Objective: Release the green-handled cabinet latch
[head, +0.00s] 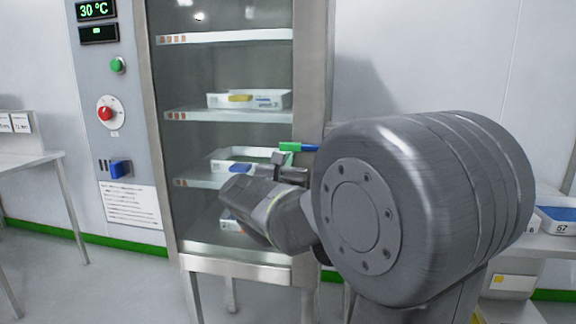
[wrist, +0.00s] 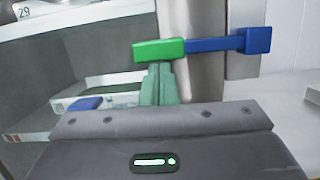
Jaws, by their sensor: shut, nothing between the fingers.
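The cabinet latch has a green handle (head: 290,146), which lies roughly level at the right edge of the glass-fronted cabinet (head: 312,60). A blue part (head: 310,148) extends to its right. In the wrist view the green handle (wrist: 158,50) and the blue bar (wrist: 228,44) cross the cabinet's metal frame post. My gripper (wrist: 157,70) is shut and empty, its pale green fingers pointing at the green handle from just below it in the picture. The fingertips look very near the handle; I cannot tell whether they touch. In the head view my arm hides part of the cabinet's lower right.
Cabinet shelves hold white trays (head: 273,99). Left of the cabinet, a control panel carries a red knob (head: 105,113), a green button (head: 117,65) and a blue switch (head: 120,168). A table (head: 40,160) stands at the left; bins (head: 556,220) stand at the right.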

